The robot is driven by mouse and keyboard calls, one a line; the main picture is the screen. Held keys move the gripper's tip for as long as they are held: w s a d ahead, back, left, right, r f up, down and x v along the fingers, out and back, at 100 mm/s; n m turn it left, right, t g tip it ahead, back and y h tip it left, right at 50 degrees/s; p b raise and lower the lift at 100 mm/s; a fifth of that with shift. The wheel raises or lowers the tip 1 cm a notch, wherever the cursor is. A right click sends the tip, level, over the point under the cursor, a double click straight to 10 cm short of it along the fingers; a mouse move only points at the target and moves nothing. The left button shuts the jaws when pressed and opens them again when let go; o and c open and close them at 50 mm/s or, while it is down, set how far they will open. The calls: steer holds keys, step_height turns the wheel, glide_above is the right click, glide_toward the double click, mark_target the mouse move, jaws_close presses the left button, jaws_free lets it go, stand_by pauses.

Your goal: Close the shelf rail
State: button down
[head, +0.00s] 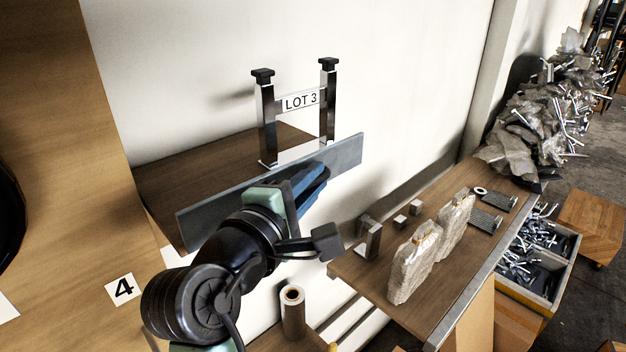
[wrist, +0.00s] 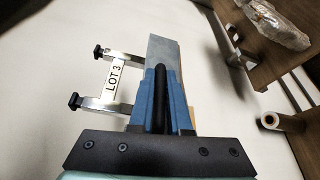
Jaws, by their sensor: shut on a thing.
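The shelf rail is a long blue-grey bar (head: 225,203) along the front edge of a brown wooden shelf (head: 190,165). It stands on edge and slants up to the right. My gripper (head: 318,178) has blue fingers and is at the rail's right half, shut on it. In the wrist view the rail (wrist: 164,48) runs away beyond the fingertips (wrist: 161,72). The fingers and my arm hide part of the rail, and the exact contact is hard to see.
Two metal posts with black caps hold a "LOT 3" sign (head: 300,101) just behind the rail. At right, a wooden bench (head: 395,290) holds wrapped blocks (head: 415,262) and small metal parts. A brown roll (head: 292,312) stands below my arm. A wooden panel (head: 60,150) is at left.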

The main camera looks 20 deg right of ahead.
steer(key=c, duration=0.9)
jaws_free()
steer(key=shift+w, duration=0.1)
steer(key=shift+b+v, duration=2.9)
steer(key=shift+v, duration=3.65)
steer(key=shift+f, duration=0.1)
